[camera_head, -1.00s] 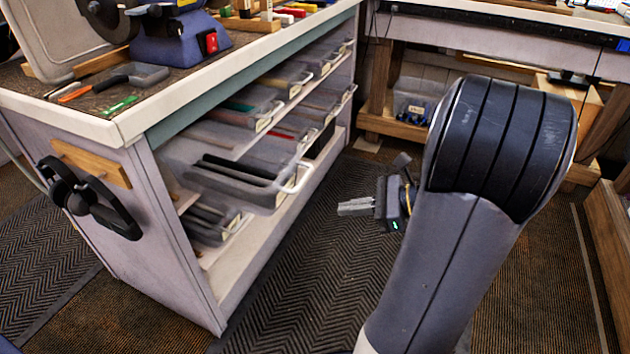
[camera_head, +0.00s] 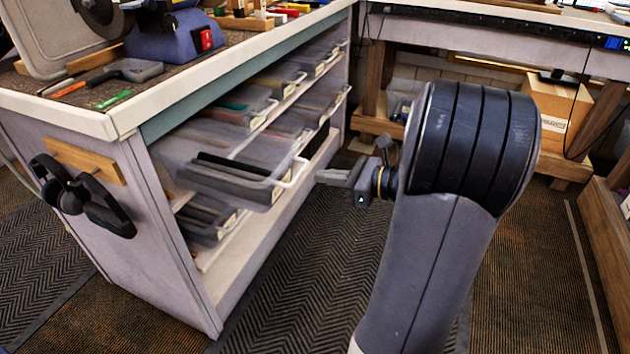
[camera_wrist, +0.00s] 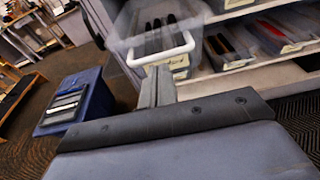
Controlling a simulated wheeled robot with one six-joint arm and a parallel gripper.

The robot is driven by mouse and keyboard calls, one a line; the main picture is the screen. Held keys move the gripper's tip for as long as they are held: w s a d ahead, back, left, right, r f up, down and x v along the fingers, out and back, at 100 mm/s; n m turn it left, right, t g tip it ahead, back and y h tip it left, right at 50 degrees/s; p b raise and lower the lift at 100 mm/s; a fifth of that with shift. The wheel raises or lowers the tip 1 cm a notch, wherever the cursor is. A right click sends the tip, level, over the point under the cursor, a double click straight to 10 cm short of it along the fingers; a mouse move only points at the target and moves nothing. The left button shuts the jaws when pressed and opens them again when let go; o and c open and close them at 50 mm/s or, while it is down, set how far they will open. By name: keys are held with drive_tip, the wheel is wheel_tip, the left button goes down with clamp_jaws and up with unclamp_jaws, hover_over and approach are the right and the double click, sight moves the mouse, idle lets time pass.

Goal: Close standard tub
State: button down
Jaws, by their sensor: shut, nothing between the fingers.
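The standard tub appears to be the clear tub (camera_head: 228,172) that juts out of the middle shelf of the workbench, with black grips inside and a white handle (camera_head: 293,174) across its front. In the wrist view the tub (camera_wrist: 135,22) and its white handle (camera_wrist: 161,50) lie straight ahead of the fingers. My gripper (camera_head: 322,177) is shut and empty, a little right of the handle at about its height. In the wrist view the fingertips (camera_wrist: 158,70) overlap the handle's lower edge; I cannot tell if they touch it.
Other clear tubs (camera_head: 240,105) fill the shelves, and a lower tub (camera_head: 207,218) sits below. The bench edge (camera_head: 240,62) overhangs above. Black matting (camera_head: 310,260) leaves free floor right of the bench. A cardboard box (camera_head: 562,112) stands at the back right.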

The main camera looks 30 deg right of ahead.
sight(302, 174)
drive_tip(key=x, duration=0.3)
drive_tip(key=shift+w+b, duration=0.1)
drive_tip(key=shift+b, duration=0.3)
drive_tip(key=shift+a, duration=0.1)
drive_tip(key=r+p+x, duration=0.1)
drive_tip(key=x, duration=0.6)
drive_tip(key=r+p+x, duration=0.1)
drive_tip(key=x, duration=0.7)
drive_tip(key=r+p+x, duration=0.1)
drive_tip(key=r+x, duration=0.1)
drive_tip(key=x, duration=0.5)
drive_tip(key=shift+w+a+r, duration=0.1)
drive_tip(key=shift+w+a, duration=0.2)
drive_tip(key=shift+w, duration=0.2)
drive_tip(key=shift+w+a, duration=0.15)
drive_tip(key=shift+w, duration=0.05)
drive_tip(key=shift+r, duration=0.15)
drive_tip(key=shift+w, duration=0.1)
drive_tip(key=shift+r, duration=0.1)
